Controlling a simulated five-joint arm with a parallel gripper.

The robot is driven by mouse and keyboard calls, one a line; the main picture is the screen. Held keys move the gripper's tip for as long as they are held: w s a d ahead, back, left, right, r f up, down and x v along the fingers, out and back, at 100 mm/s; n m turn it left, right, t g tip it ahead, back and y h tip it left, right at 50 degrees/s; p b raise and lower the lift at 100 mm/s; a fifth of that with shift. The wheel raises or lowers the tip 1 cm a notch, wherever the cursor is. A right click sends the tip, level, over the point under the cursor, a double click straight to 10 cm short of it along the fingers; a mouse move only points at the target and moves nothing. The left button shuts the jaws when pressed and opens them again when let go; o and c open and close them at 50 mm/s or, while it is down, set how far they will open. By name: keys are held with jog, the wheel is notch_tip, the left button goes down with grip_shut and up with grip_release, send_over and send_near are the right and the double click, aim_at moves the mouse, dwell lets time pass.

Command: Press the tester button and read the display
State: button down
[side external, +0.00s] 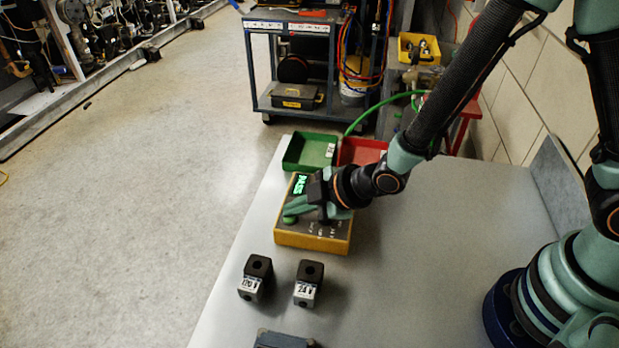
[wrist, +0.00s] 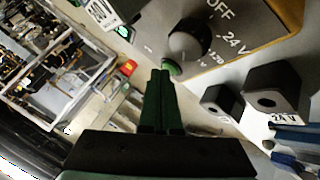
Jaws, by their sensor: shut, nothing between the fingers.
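The tester is a yellow-edged box with a dark grey face (side external: 318,237) on the table. Its lit green display (side external: 301,184) appears to read PASS; part of the display shows in the wrist view (wrist: 122,31). My gripper (side external: 287,212) is shut and empty, with its green fingers over the tester face at the green button (side external: 290,220). In the wrist view, the fingertips (wrist: 161,71) are at the green button (wrist: 169,67) and partly cover it; I cannot tell how far it is pressed. A black knob (wrist: 188,40) sits beside it, with OFF and 24 V marks.
Two dark blocks stand in front of the tester, one labelled 24 V (side external: 308,284), the other (side external: 255,278) seemingly 120 V. A green tray (side external: 310,151) and a red tray (side external: 361,150) are behind it. A blue-grey object (side external: 283,340) lies at the near edge.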

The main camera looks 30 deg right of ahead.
aim_at(296, 221)
dwell(0.3)
jog(key=shift+r, duration=0.8)
jog(key=shift+r, duration=2.5)
